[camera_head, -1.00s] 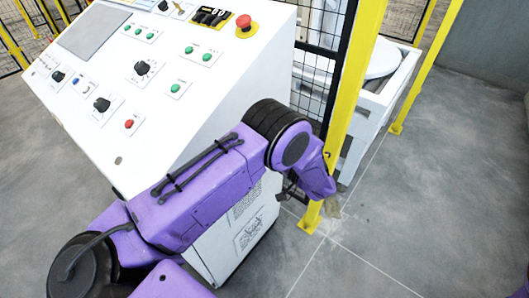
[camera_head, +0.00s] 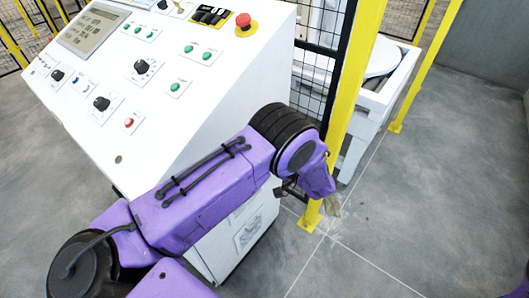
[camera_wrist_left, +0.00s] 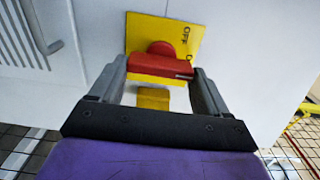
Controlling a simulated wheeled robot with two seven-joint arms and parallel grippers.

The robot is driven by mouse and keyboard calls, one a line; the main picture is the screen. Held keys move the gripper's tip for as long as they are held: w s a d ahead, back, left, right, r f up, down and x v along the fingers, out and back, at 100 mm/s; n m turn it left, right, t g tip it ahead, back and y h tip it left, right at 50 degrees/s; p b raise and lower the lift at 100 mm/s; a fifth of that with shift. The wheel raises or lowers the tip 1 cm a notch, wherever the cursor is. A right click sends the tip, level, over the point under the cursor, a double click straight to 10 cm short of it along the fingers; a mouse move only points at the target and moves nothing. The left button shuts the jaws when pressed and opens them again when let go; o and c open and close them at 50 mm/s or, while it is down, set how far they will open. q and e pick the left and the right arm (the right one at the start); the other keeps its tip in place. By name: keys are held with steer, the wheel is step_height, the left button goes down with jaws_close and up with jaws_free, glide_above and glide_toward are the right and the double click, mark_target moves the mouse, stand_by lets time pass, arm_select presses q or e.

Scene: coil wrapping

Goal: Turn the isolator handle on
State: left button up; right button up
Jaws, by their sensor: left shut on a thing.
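The isolator is a red handle (camera_wrist_left: 160,65) on a yellow plate (camera_wrist_left: 187,36) on a white cabinet face, seen in the left wrist view. In the head view my purple left arm reaches along the right side of the white control console (camera_head: 225,85). Its wrist hides the handle there. The console's display (camera_head: 94,28) is lit with text. My right gripper is not in view.
A yellow post (camera_head: 352,90) with black mesh fencing stands right beside my left wrist. A white frame (camera_head: 372,108) is behind it. The console top carries buttons, knobs and a red emergency stop (camera_head: 244,22). Grey floor (camera_head: 440,210) is open at the right.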

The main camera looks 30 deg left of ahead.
arm_select(q)
steer(key=o, duration=1)
steer(key=shift+w, duration=0.1)
steer(key=d+b, duration=0.1)
steer(key=d, duration=0.2)
steer(key=d+b, duration=0.1)
steer(key=d, duration=0.3)
steer(key=s+d+b, duration=0.1)
steer(key=d, duration=0.2)
steer(key=shift+d+b, duration=0.3)
